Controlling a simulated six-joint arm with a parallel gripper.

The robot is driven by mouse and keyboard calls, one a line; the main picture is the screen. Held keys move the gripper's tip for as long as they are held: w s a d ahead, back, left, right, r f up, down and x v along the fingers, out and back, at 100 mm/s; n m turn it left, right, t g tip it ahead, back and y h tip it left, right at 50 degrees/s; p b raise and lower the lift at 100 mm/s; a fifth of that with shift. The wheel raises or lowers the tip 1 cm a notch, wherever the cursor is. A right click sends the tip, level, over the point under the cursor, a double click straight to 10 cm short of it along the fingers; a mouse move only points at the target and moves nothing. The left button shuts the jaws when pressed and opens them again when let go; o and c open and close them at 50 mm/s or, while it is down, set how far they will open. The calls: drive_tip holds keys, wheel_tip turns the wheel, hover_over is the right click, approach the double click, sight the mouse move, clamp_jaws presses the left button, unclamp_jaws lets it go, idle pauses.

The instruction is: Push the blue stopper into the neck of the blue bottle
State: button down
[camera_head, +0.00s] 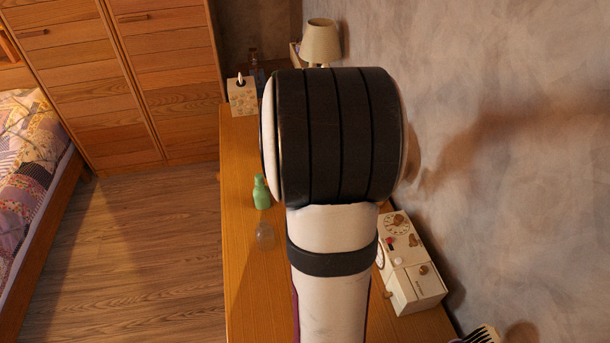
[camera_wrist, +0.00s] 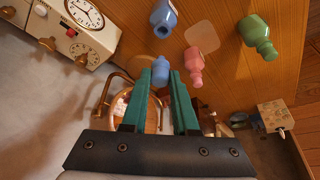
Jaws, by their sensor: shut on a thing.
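In the wrist view, my gripper (camera_wrist: 160,78) has its green fingers closed on the blue stopper (camera_wrist: 160,72), which shows between the fingertips. The blue bottle (camera_wrist: 163,22) is at the top middle, beyond the stopper, with its dark neck opening turned towards my gripper. The stopper and the neck appear apart in this view. A pink bottle (camera_wrist: 194,66) is just right of the stopper. A green bottle (camera_wrist: 258,36) is farther right and also shows in the head view (camera_head: 262,192). In the head view, my arm hides my gripper, the stopper and the blue bottle.
A cream panel with a clock (camera_head: 407,265) stands on the wooden table (camera_head: 245,285) by the wall. A lamp (camera_head: 320,42) and a small box (camera_head: 242,98) are at the far end. The table's left edge is open.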

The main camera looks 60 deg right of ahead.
drive_tip(key=shift+f, duration=2.8)
drive_tip(key=shift+f, duration=1.3)
drive_tip(key=c, duration=0.6)
unclamp_jaws()
drive_tip(key=v, duration=1.5)
drive_tip(key=shift+a+r, duration=0.25)
drive_tip(key=shift+r, duration=0.1)
